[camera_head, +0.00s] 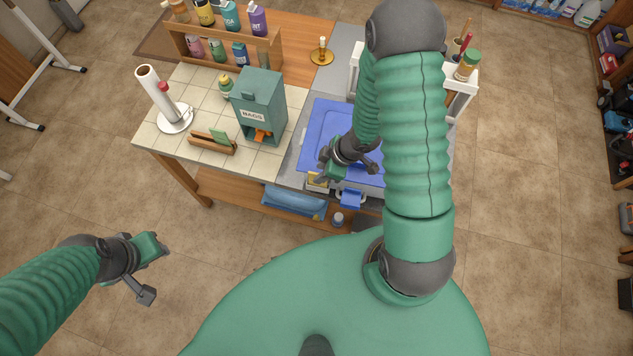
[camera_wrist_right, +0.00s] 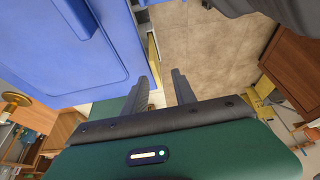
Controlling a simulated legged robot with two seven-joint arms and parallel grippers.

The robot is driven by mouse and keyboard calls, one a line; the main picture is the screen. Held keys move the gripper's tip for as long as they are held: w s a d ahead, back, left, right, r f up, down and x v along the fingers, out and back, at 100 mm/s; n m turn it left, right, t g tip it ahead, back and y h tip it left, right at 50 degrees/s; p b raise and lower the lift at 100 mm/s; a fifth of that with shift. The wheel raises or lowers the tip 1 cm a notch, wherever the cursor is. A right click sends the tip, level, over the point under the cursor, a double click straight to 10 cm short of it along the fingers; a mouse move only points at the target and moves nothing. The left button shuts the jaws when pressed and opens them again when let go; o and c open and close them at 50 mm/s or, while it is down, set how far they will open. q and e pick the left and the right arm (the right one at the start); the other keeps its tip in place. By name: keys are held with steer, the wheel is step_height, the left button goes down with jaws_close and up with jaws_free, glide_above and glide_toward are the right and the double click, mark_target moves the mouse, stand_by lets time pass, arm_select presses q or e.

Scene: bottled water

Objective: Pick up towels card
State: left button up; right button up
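No card marked "towels" can be read in either view. A small yellow-and-white piece (camera_head: 317,181), possibly a card, is at the front edge of the counter, just beside my right gripper (camera_head: 328,172). A green card (camera_head: 219,136) stands in a wooden holder (camera_head: 206,146) on the tiled top. In the right wrist view, the two fingers of my right gripper (camera_wrist_right: 168,86) are apart, with no clearly held object between them. They are beside the blue lid's edge. My left gripper (camera_head: 152,268) hangs over the floor at the left, far from the counter; its finger gap is unclear.
The blue lid (camera_head: 325,118) lies under my right arm; it also shows in the right wrist view (camera_wrist_right: 60,45). A teal dispenser (camera_head: 259,100), a paper roll (camera_head: 155,95) and a bottle rack (camera_head: 225,62) stand left of it. Floor at front left is clear.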

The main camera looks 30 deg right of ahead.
steer(key=x, duration=0.3)
steer(key=shift+w+d, duration=0.15)
steer(key=shift+d, duration=0.45)
steer(key=shift+c, duration=0.4)
steer(key=shift+d, duration=0.25)
steer(key=c, duration=0.5)
steer(key=shift+a, duration=0.1)
jaws_close()
steer(key=shift+a+r, duration=0.1)
steer(key=shift+a, duration=0.55)
steer(key=shift+d, duration=0.5)
arm_select(q)
steer(key=shift+d+f, duration=0.2)
steer(key=shift+d, duration=0.2)
steer(key=shift+a, duration=0.25)
arm_select(e)
steer(key=shift+a, duration=0.25)
